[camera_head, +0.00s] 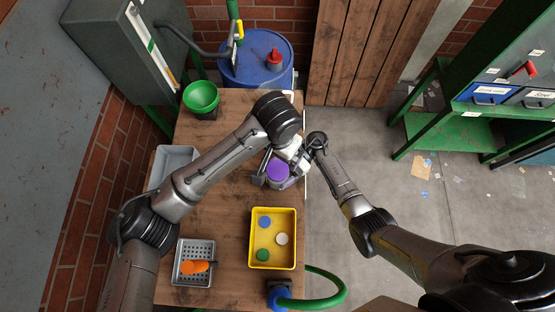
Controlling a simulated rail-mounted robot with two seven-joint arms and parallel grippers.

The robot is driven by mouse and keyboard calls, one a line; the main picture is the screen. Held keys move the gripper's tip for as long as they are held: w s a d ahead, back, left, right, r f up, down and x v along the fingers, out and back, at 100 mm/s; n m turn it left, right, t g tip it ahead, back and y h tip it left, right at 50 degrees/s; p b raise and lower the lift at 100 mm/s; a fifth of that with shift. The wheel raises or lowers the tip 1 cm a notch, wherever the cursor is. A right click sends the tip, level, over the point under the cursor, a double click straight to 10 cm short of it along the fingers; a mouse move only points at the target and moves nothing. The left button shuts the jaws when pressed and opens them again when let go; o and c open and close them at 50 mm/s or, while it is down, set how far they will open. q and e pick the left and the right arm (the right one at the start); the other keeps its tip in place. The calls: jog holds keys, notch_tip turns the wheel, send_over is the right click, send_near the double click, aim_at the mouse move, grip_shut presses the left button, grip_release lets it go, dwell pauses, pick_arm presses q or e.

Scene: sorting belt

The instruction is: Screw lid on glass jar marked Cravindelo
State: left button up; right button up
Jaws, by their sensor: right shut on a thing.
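A purple lid (278,170) shows from above near the table's right edge, between my grippers. The glass jar is mostly hidden; I cannot tell whether the lid sits on it, and no name can be read. My right gripper (287,175) reaches in from the right and is shut at the purple lid. My left arm comes over from the left and its wrist ends just above the lid; its fingers are largely hidden, so their opening cannot be told.
A yellow tray (252,240) holds blue, white and green lids. A grey perforated tray (180,276) holds an orange thing. A grey bin (163,160), green bowl (201,97) and blue drum (250,70) stand farther off. A green hose (325,300) curves at the front. The table between left bin and yellow tray is clear.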

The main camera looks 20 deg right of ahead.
jog(key=o, duration=1.7)
jog(key=shift+d, duration=0.1)
jog(key=shift+w+d, duration=0.1)
jog(key=shift+d, duration=0.15)
pick_arm(q)
notch_tip(320, 180, down, 4)
jog(key=b, duration=0.4)
jog(key=shift+f, duration=0.2)
jog(key=shift+f+b, duration=0.2)
jog(key=shift+b, duration=0.2)
pick_arm(e)
jog(key=shift+v, duration=6.55)
jog(key=shift+r, duration=0.1)
